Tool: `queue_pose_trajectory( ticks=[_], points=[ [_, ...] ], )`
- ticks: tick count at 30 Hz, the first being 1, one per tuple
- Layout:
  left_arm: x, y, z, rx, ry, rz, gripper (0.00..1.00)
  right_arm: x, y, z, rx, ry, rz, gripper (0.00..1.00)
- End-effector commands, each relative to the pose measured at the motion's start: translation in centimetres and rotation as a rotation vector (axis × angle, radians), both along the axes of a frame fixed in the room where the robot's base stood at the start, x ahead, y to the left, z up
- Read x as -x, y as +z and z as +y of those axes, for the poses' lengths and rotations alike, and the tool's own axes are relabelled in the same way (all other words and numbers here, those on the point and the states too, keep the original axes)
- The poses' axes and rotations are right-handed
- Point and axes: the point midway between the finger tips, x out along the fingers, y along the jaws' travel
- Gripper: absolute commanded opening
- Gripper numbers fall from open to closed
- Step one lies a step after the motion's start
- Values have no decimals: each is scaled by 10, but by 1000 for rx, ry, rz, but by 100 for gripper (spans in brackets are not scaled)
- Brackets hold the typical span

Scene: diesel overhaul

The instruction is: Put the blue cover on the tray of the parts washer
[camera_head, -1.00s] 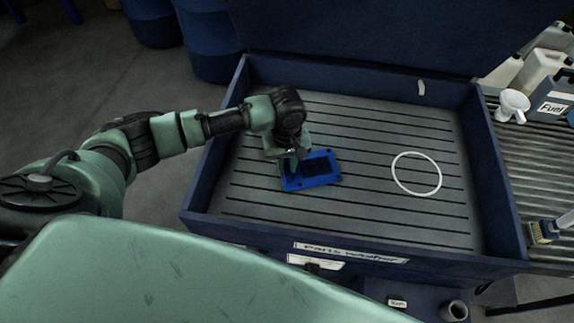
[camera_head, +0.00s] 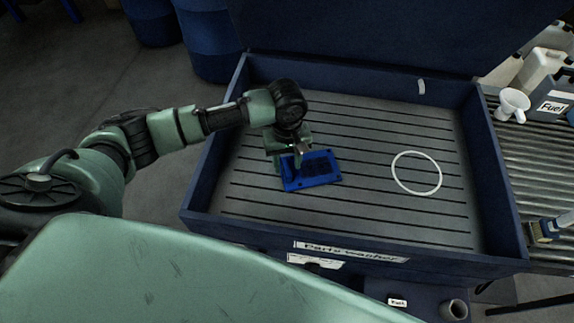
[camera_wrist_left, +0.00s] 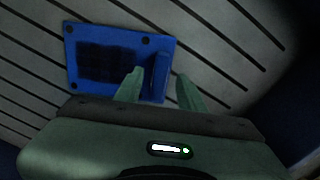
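The blue cover (camera_head: 318,170) is a flat rectangular plate with a dark middle and corner holes. It lies on the slatted tray (camera_head: 400,215) of the parts washer, left of the middle. My left gripper (camera_head: 298,158) is at the cover's left end, just over it. In the left wrist view, the two green fingers (camera_wrist_left: 160,88) are apart. The cover's raised blue block (camera_wrist_left: 160,72) shows between and beyond their tips, with gaps on both sides. The cover (camera_wrist_left: 78,58) extends to the left there. My right gripper is not in view.
A white ring (camera_head: 416,173) lies on the tray to the right of the cover. The washer's raised blue walls (camera_head: 497,170) surround the tray.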

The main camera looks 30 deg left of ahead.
Motion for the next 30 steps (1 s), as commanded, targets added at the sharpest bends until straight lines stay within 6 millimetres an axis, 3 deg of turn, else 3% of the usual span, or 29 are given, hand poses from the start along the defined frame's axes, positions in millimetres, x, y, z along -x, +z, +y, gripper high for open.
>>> queue_pose_trajectory(
  ticks=[9,15,30],
  points=[
    [-1,68,0,0,0,-4,40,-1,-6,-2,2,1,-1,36],
    [-1,95,0,0,1,-3,40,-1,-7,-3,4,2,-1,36],
    [0,101,1,-1,1,1,40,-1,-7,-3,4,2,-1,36]
  ],
)
